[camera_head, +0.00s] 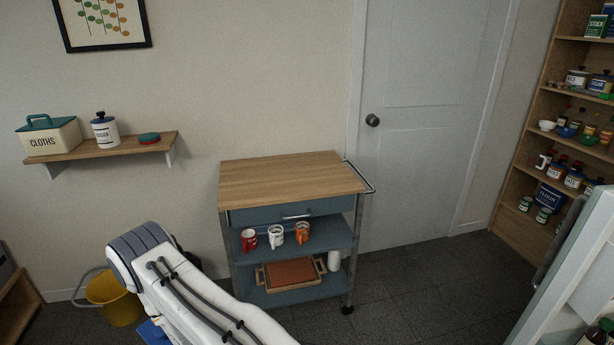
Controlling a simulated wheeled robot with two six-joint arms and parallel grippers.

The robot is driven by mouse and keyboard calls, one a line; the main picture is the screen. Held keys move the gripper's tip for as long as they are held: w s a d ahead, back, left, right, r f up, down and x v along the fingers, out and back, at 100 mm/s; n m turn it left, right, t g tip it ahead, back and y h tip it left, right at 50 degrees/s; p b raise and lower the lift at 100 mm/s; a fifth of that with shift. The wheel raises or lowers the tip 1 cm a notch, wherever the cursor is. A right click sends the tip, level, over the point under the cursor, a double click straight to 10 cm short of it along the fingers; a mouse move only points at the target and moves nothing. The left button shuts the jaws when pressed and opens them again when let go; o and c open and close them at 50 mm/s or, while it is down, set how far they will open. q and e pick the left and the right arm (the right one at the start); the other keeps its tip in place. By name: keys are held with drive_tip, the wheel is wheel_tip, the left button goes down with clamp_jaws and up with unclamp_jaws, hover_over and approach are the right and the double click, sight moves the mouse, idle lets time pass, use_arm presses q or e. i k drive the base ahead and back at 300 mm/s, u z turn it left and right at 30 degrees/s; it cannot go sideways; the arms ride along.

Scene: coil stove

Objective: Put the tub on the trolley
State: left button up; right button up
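The trolley (290,182) stands against the back wall, with a bare wooden top, a blue drawer and two lower shelves. On the wall shelf (105,148) at left are a cream box with a teal handled lid marked CLOTHS (48,137), a white canister with a dark lid (104,131) and a small low round tub, red with a green lid (149,138). I cannot tell for certain which the task calls the tub. A white arm link of mine crosses the lower left. Neither of my grippers shows.
Red, white and orange mugs (275,234) stand on the trolley's middle shelf, a wooden tray (262,279) below. A yellow bucket (112,300) is on the floor at left. A stocked bookcase (522,226) and a pale open door panel (575,255) are at right. The floor right of the trolley is clear.

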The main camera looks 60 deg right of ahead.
sight(310, 178)
drive_tip(key=z, duration=0.65)
drive_tip(key=i, duration=0.75)
drive_tip(key=z, duration=0.7)
